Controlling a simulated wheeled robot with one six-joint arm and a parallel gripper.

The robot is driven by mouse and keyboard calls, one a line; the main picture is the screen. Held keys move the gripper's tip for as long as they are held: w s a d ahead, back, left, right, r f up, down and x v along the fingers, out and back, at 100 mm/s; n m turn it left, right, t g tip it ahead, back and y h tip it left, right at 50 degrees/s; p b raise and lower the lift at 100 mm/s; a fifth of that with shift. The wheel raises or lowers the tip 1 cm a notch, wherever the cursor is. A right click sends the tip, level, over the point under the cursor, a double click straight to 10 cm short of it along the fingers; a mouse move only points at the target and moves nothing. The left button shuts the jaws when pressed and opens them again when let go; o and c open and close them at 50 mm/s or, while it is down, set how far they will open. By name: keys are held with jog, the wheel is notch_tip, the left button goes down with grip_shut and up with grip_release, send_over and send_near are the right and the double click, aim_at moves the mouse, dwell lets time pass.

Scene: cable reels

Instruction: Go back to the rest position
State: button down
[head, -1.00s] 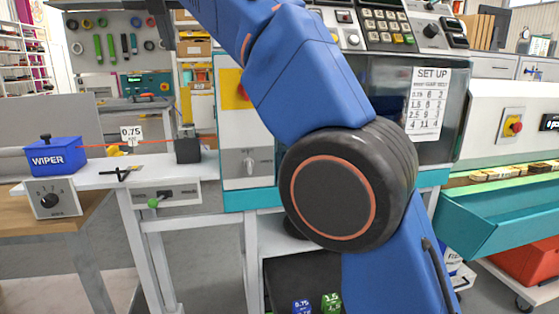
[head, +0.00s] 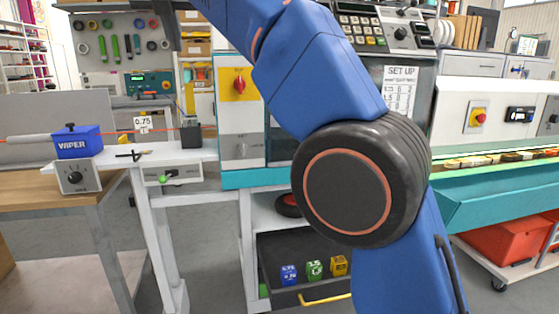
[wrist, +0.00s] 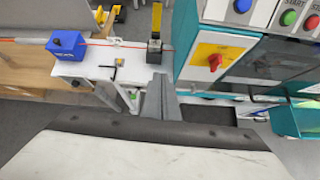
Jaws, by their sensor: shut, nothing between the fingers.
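My gripper (wrist: 160,98) shows in the wrist view with its grey fingers together and nothing between them. It is in front of the white bench and the teal machine, touching neither as far as I can tell. In the head view my blue arm rises from the lower right, bends at a large dark joint and reaches to the upper left. The dark end of my arm is at the top left there, and its fingers cannot be made out clearly.
A blue wiper box (head: 78,142), a dark block (head: 191,134) and an orange cable (head: 115,138) sit along the white bench (head: 205,152). A machine with a red switch (head: 239,84) stands behind my arm. A drawer below holds small coloured boxes (head: 315,269). A teal trough (head: 495,195) is at right.

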jog(key=w+d+f+m+g+h, duration=0.1)
jog(key=d+f+m, duration=0.25)
jog(key=d, duration=0.55)
jog(key=w+d+f+m, duration=0.1)
jog(key=d+f+m, duration=0.1)
jog(key=d+m, duration=0.5)
jog(key=s+d+f+m+g, duration=0.1)
jog(key=s+d+f+m, duration=0.25)
jog(key=d, duration=0.35)
jog(key=s+d+f+m, duration=0.2)
jog(key=d+f, duration=0.3)
jog(key=d, duration=0.2)
jog(key=s+d+f+m+g, duration=0.1)
jog(key=s+d+f+m, duration=0.2)
jog(key=d, duration=0.4)
jog(key=s+d+f+m, duration=0.5)
jog(key=s+f, duration=0.3)
jog(key=f, duration=0.3)
jog(key=s+d+f+m+g, duration=0.1)
jog(key=s+d+f+m, duration=0.4)
jog(key=f, duration=0.7)
jog(key=s+d+f+m+h, duration=0.1)
jog(key=s+d+f+m, duration=0.5)
jog(key=s+f, duration=0.6)
jog(key=m, duration=0.2)
jog(key=shift+s+f+m+g, duration=0.15)
jog(key=shift+m+g, duration=0.15)
jog(key=shift+m, duration=0.1)
jog(key=shift+d, duration=0.1)
